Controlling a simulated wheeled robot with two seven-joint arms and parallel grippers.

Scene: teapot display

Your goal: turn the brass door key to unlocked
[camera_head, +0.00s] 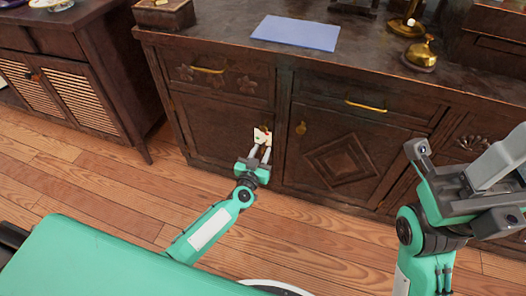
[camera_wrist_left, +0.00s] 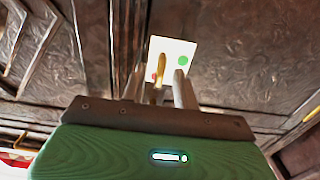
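The brass key (camera_wrist_left: 161,66) stands out in front of a white plate (camera_wrist_left: 168,48) on the cabinet door, seen in the left wrist view. The plate has a green dot on its right and a red mark at its lower left, partly hidden by my fingers. In the head view the plate (camera_head: 262,136) is on the left door, near its right edge. My left gripper (camera_head: 260,153) is right in front of it, its fingers apart. The key shows in the gap between the fingertips; contact cannot be told. My right gripper (camera_head: 497,190) is at the right edge, partly cut off, away from the key.
The dark wooden cabinet has drawers with brass handles (camera_head: 208,70) above its doors. A blue mat (camera_head: 296,33), a wooden box (camera_head: 164,13) and brass items (camera_head: 420,53) are on its top. A slatted cabinet (camera_head: 84,92) stands at left. The wooden floor (camera_head: 130,205) in front is clear.

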